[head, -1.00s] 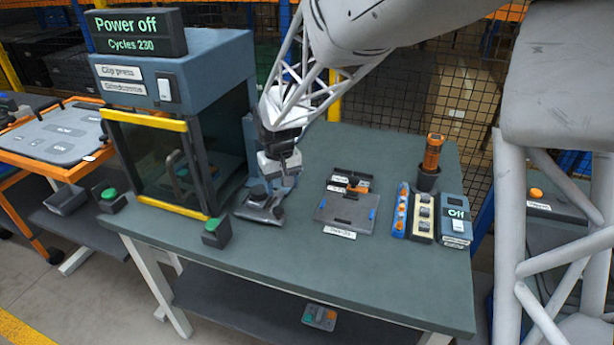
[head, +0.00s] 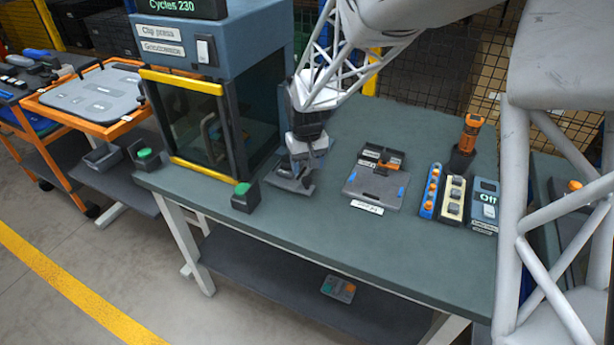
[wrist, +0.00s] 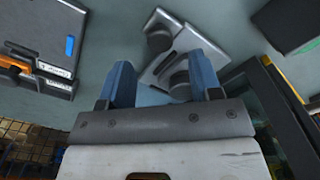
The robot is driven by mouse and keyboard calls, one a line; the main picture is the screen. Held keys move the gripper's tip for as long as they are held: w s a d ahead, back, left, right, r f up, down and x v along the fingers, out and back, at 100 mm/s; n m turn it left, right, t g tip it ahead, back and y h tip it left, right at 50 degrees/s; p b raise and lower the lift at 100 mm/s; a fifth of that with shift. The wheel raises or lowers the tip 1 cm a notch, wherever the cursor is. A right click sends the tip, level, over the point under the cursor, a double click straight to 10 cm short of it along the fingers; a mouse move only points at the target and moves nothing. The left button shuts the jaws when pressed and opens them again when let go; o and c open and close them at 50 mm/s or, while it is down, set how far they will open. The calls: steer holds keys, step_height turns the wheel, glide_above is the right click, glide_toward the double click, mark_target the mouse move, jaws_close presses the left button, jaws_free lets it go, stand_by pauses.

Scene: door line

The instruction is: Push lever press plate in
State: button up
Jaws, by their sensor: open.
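The lever press (head: 284,186) is a small grey device low on the bench, just right of the press cabinet. In the head view my gripper (head: 300,172) is directly over it and hides much of it. In the wrist view the lever press (wrist: 197,45) shows as a grey plate with dark round parts, ahead of and between the blue-grey fingers. My gripper (wrist: 160,75) is open with nothing held. I cannot tell whether a finger touches the plate.
The cabinet (head: 245,45) with a yellow-framed door stands close on the left. A green button box (head: 245,196) is in front of it. A dark fixture plate (head: 375,190), a row of switch boxes (head: 453,195) and an orange-handled tool (head: 470,133) are to the right. The bench front is clear.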

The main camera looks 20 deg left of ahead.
mark_target(307, 179)
steer(key=shift+f, duration=2.4)
steer(key=shift+c, duration=0.4)
jaws_close()
